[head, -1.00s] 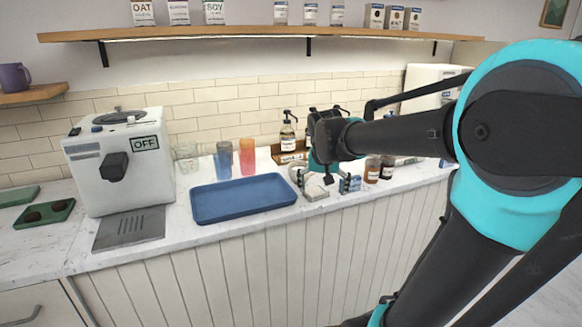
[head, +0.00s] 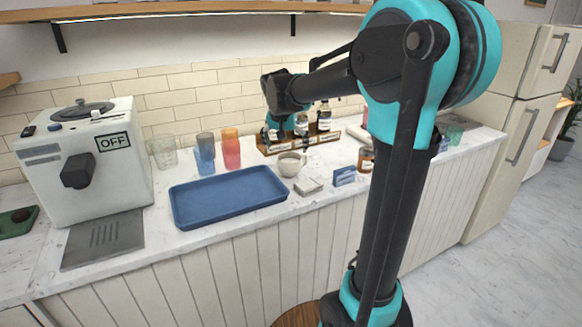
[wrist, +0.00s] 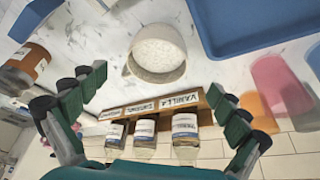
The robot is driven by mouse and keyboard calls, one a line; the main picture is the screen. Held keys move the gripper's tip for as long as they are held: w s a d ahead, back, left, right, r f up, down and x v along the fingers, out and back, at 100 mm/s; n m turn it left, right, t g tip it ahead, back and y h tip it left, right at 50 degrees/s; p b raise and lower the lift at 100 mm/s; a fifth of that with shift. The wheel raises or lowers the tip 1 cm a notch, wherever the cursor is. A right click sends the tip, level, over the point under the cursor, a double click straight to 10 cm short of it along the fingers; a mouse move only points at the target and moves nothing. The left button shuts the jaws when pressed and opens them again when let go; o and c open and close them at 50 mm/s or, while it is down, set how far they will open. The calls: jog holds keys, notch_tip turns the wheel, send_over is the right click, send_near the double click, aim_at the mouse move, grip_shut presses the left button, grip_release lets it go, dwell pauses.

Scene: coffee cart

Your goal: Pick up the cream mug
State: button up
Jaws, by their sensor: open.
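The cream mug (head: 291,164) stands upright on the counter, just right of the blue tray and in front of the syrup rack. In the wrist view the mug (wrist: 158,50) shows from above at the top middle, its speckled pale inside visible. My gripper (wrist: 162,88) is open and empty, with its fingers spread wide and the mug lying beyond the tips, roughly between them. In the head view my gripper (head: 287,135) hangs above and behind the mug, in front of the syrup bottles; its fingertips are hard to make out.
A wooden rack (head: 312,140) of syrup bottles (wrist: 185,135) stands close behind the mug. The blue tray (head: 230,216) is to its left, with blue and red cups (head: 231,150) behind. A small pale block (head: 308,186), a blue box (head: 344,177) and an amber jar (head: 366,160) are right.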

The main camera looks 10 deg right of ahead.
aim_at(290, 161)
jog(key=shift+d+x, duration=0.1)
jog(key=shift+x, duration=1.9)
jog(key=shift+d+x, duration=0.15)
jog(key=shift+x, duration=1.8)
jog(key=shift+c, duration=0.2)
jog(key=c, duration=1.5)
